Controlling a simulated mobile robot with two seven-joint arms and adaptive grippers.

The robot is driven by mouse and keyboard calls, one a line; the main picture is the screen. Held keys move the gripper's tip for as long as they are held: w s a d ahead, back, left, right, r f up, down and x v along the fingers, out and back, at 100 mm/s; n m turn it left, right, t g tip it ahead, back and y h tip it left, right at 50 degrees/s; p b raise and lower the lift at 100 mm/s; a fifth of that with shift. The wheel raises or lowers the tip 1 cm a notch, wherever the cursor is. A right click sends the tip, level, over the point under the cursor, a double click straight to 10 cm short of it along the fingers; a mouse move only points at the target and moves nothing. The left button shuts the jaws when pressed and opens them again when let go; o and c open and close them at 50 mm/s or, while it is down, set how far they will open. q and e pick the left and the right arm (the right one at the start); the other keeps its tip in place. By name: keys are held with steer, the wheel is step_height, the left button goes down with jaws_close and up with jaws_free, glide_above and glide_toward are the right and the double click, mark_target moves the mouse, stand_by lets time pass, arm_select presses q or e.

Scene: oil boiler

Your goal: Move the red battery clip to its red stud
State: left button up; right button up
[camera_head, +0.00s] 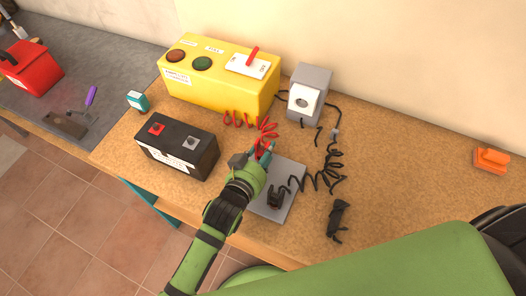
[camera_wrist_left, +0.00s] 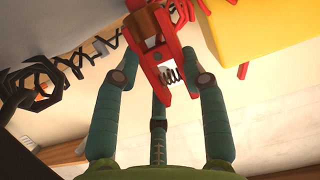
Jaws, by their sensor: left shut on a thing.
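My left gripper (camera_head: 262,158) is over the grey plate's back left corner, to the right of the battery. It is shut on the red battery clip (camera_head: 264,147), which the fingers partly hide. In the left wrist view the red clip (camera_wrist_left: 178,82), with its spring, sits between the teal fingers of my left gripper (camera_wrist_left: 162,62). A coiled red cable (camera_head: 240,120) runs from the clip towards the yellow box. The black battery (camera_head: 172,157) stands on the bench, with the red stud (camera_head: 156,129) on its top left and a grey stud (camera_head: 191,142) on its right. My right gripper is not in view.
The yellow box (camera_head: 215,92) with lamps and a red switch stands behind the battery. A grey socket box (camera_head: 309,92) is right of it. Black coiled cable crosses the bench.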

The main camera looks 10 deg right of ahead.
arm_select(q)
steer(key=shift+f, duration=0.3)
steer(key=o, duration=1.3)
steer(key=shift+v, duration=4.05)
